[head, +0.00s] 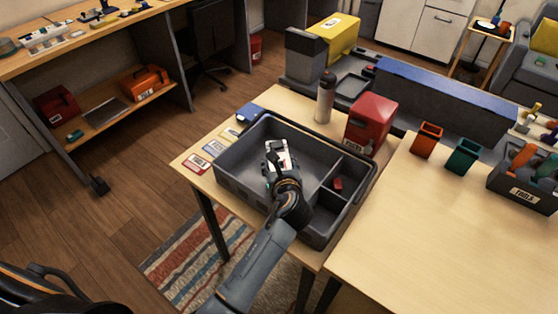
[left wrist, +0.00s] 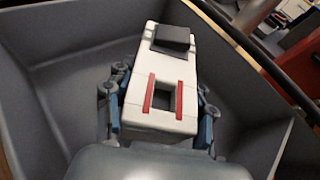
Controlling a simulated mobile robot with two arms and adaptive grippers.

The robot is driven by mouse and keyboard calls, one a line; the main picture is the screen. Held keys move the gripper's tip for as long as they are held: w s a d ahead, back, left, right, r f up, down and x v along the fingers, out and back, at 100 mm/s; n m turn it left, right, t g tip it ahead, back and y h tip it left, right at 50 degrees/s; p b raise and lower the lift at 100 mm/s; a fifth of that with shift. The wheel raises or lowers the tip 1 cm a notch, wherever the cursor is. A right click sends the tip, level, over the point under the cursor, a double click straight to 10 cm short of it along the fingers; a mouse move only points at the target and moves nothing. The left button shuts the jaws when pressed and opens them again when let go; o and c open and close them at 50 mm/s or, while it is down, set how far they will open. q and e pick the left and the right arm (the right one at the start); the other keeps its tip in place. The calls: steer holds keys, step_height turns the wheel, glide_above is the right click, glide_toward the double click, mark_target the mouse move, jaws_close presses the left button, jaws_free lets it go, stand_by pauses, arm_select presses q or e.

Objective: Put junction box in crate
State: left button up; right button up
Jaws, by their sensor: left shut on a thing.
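The junction box (head: 277,150), a white block with red strips and a dark square opening, is inside the large left compartment of the grey crate (head: 238,190). My left gripper (head: 273,167) reaches in from above and is shut on it. In the left wrist view the junction box (left wrist: 165,100) lies between the blue-grey fingers, with the crate's grey walls (left wrist: 40,95) around it. Whether its underside touches the crate floor is hidden. My right gripper is not in view.
The crate's dividers form smaller right compartments; one holds a small red item (head: 338,184). The right table has orange (head: 427,140) and teal (head: 467,155) cups.

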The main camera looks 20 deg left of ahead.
arm_select(q)
steer(key=o, duration=1.4)
steer(key=shift+c, duration=0.2)
steer(key=shift+r, duration=0.15)
steer(key=shift+r, duration=0.35)
steer(key=p+v, duration=0.8)
steer(key=v, duration=0.4)
steer(key=shift+p, duration=0.4)
